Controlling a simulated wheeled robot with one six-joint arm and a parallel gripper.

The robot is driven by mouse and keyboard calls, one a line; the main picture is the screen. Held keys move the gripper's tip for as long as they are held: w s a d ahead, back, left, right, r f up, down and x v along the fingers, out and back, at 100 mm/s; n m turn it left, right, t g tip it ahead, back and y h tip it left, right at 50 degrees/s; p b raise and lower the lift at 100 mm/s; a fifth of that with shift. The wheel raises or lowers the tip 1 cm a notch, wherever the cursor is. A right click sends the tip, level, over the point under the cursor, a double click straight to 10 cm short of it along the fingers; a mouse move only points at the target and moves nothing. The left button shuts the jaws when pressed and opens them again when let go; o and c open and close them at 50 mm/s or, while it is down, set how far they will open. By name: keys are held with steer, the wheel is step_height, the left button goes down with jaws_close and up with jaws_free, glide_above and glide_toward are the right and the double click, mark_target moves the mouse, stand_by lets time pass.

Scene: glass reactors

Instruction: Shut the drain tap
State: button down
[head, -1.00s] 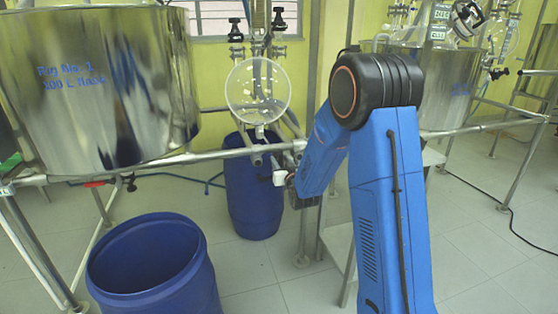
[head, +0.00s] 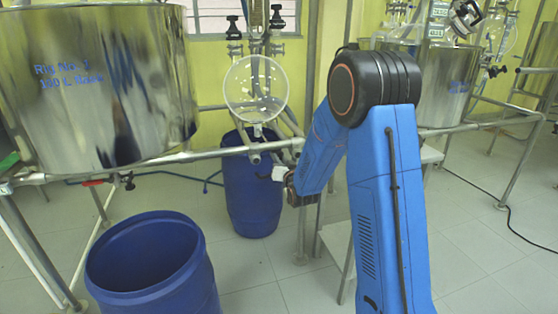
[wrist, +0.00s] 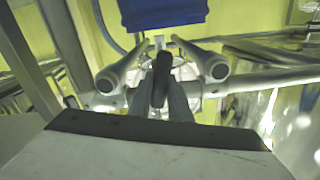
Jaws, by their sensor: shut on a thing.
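In the wrist view my gripper (wrist: 162,96) is shut on a dark, narrow handle (wrist: 160,76), which appears to be the drain tap's lever. The handle points up and down in the picture, between two pale tube ends. The tap's body is mostly hidden behind the handle and fingers. In the head view my gripper (head: 279,173) is at the rail below the round glass vessel (head: 257,88), partly hidden by my wrist. The tap handle cannot be made out there.
A metal rail (head: 170,158) runs across in front of the glass vessel. A closed blue drum (head: 250,195) stands behind it. A large steel vessel (head: 100,90) hangs at left, above an open blue drum (head: 150,265). Floor right of my arm is mostly clear.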

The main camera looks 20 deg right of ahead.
steer(key=m, duration=0.3)
steer(key=shift+d+f+m, duration=0.1)
steer(key=shift+d+m, duration=0.05)
steer(key=shift+m, duration=0.25)
steer(key=m, duration=0.3)
steer(key=shift+d+f+m, duration=0.1)
steer(key=shift+m, duration=0.2)
steer(key=m, duration=0.3)
steer(key=shift+f+m, duration=0.1)
steer(key=shift+m, duration=0.2)
steer(key=shift+d+f+m, duration=0.1)
steer(key=shift+f+m, duration=0.05)
steer(key=shift+m, duration=1.65)
steer(key=c, duration=1.6)
jaws_free()
steer(key=shift+c, duration=0.2)
steer(key=shift+s, duration=0.1)
